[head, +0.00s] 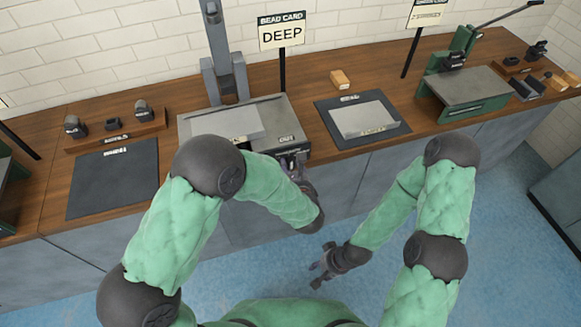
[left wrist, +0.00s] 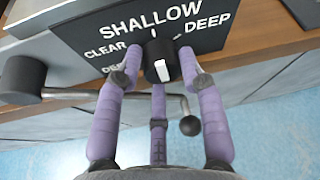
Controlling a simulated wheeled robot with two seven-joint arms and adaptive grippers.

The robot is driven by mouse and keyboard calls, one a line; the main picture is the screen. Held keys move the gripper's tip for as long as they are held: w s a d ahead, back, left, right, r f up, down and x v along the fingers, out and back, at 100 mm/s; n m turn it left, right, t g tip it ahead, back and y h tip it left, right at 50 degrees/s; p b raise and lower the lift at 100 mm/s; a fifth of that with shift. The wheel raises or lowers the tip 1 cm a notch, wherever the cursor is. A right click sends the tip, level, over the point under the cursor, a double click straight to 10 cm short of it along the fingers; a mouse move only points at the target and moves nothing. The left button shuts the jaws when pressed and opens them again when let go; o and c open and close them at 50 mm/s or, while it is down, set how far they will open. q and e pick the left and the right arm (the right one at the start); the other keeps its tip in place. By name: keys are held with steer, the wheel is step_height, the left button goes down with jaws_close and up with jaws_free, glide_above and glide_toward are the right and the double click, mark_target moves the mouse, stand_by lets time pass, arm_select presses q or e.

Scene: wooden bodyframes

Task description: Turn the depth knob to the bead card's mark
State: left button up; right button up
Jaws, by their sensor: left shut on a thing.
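The bead card (head: 282,33) stands on a post behind the machine and reads DEEP. The depth knob (left wrist: 158,57) is black with a white bar on its lower part, on a dark panel (left wrist: 120,45). SHALLOW is printed above it, DEEP to its right, CLEAR to its left; another label at lower left is partly hidden. My left gripper (left wrist: 160,68) has its purple fingers shut around the knob; in the head view it (head: 291,164) is at the machine's front, partly hidden by my arm. My right gripper (head: 321,268) hangs over the floor, away from the bench; its finger opening is unclear.
The grey machine (head: 290,110) carries a pale plate (head: 228,122). A lever with a round black end (left wrist: 189,126) lies just below the knob. A dark mat (head: 400,128) with a pale sheet is at right, another mat (head: 112,180) at left. A green press (head: 465,95) stands farther right.

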arm_select(q)
steer(key=shift+d, duration=0.2)
steer(key=shift+d+r+m+y+p, duration=0.15)
steer(key=shift+m+y+p, duration=0.45)
steer(key=shift+m+p, duration=0.4)
steer(key=shift+d+m+g+y+p, duration=0.1)
steer(key=shift+m+g+y+p, duration=0.4)
steer(key=shift+m, duration=0.5)
steer(key=shift+d+m+y+p, duration=0.1)
steer(key=shift+m+y+p, duration=0.6)
steer(key=shift+m, duration=0.2)
steer(key=shift+f+m+y+p, duration=0.2)
steer(key=shift+m+y, duration=0.15)
steer(key=shift+m, duration=0.2)
steer(key=shift+f+m+y+p, duration=0.2)
steer(key=shift+m+y, duration=0.15)
steer(key=shift+m, duration=0.2)
